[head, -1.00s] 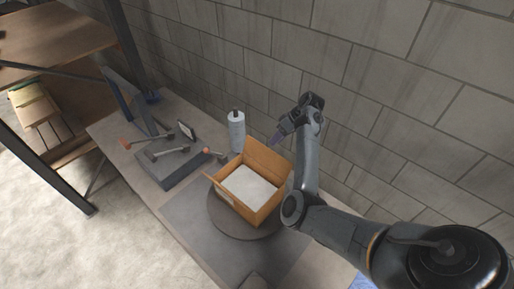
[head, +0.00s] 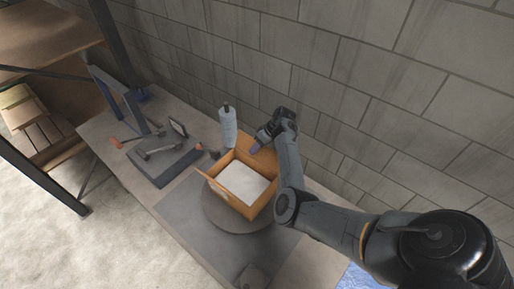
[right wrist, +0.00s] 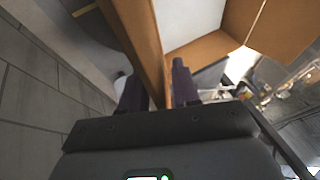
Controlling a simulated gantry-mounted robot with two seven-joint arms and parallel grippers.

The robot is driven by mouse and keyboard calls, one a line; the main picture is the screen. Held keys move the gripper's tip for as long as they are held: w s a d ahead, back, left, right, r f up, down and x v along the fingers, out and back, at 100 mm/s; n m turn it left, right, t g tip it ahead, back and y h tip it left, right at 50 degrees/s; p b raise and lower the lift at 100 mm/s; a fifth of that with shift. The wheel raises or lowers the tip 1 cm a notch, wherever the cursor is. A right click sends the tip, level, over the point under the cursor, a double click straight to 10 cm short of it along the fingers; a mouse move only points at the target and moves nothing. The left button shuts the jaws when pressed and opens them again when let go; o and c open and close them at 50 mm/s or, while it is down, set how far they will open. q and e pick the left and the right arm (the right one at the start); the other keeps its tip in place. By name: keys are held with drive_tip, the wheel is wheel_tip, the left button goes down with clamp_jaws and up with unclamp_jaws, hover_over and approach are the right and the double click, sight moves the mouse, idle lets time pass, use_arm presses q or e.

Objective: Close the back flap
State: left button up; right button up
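The open cardboard box (head: 226,198) stands on a round grey turntable (head: 236,220), with white contents (head: 245,182) inside. Its back flap is on the wall side, partly hidden by my right gripper (head: 262,146) in the head view. In the right wrist view, a brown cardboard panel (right wrist: 139,35), seen nearly edge-on, runs down between the two dark fingers of my right gripper (right wrist: 158,88). The fingers stand apart on either side of it; firm contact is not clear. I do not see my left gripper.
A white bottle (head: 228,127) stands close behind the box. A grey tray with tools (head: 165,160) lies to its left on the workbench (head: 140,187). A block wall (head: 330,70) closes off the back. The grey mat (head: 188,232) in front is mostly clear.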

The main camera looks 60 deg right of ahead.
clamp_jaws()
idle(1.4)
